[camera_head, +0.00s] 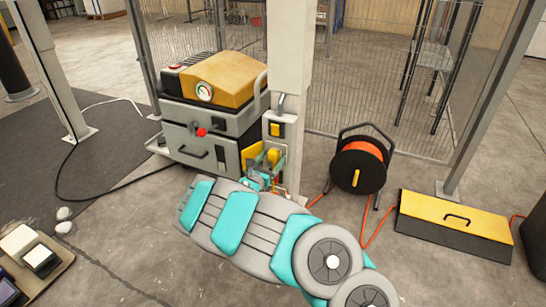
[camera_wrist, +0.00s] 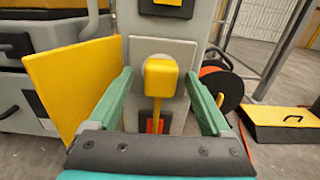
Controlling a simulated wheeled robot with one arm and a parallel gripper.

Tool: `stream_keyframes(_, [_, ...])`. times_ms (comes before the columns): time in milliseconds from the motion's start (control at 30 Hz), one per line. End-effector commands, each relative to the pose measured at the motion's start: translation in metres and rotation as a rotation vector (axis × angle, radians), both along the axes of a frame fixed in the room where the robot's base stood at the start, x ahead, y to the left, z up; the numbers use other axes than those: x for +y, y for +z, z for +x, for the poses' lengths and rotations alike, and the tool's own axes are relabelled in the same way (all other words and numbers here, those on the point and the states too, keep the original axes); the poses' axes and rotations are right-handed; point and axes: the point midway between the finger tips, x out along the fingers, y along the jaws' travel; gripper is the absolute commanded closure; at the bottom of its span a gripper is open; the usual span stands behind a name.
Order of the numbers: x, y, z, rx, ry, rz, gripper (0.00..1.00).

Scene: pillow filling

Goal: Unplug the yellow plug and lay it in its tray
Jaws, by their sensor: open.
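The yellow plug (camera_wrist: 160,78) sits upright against a light grey plate on the post, with a yellow stem below it, in the wrist view. My gripper (camera_wrist: 160,84) is open, with one green finger on each side of the plug. Gaps show between the plug and both fingers. In the head view my gripper (camera_head: 270,162) is at the post, and the plug (camera_head: 273,155) is small and partly covered there. I cannot make out which tray belongs to the plug.
A yellow panel (camera_wrist: 70,82) stands close left of my gripper. A grey machine with a yellow top (camera_head: 218,80) is left of the post (camera_head: 291,50). An orange cable reel (camera_head: 357,166) and a yellow-lidded box (camera_head: 455,220) stand right. A tan board (camera_head: 50,278) with blocks lies lower left.

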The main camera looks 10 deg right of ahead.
Motion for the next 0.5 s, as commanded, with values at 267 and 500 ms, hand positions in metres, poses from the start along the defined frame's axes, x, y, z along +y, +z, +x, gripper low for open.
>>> stream_keyframes(267, [0.0001, 0.0001, 0.0, 0.0, 0.0, 0.0, 0.18])
stream_keyframes(500, [0.0001, 0.0, -0.0001, 0.0, 0.0, 0.0, 0.32])
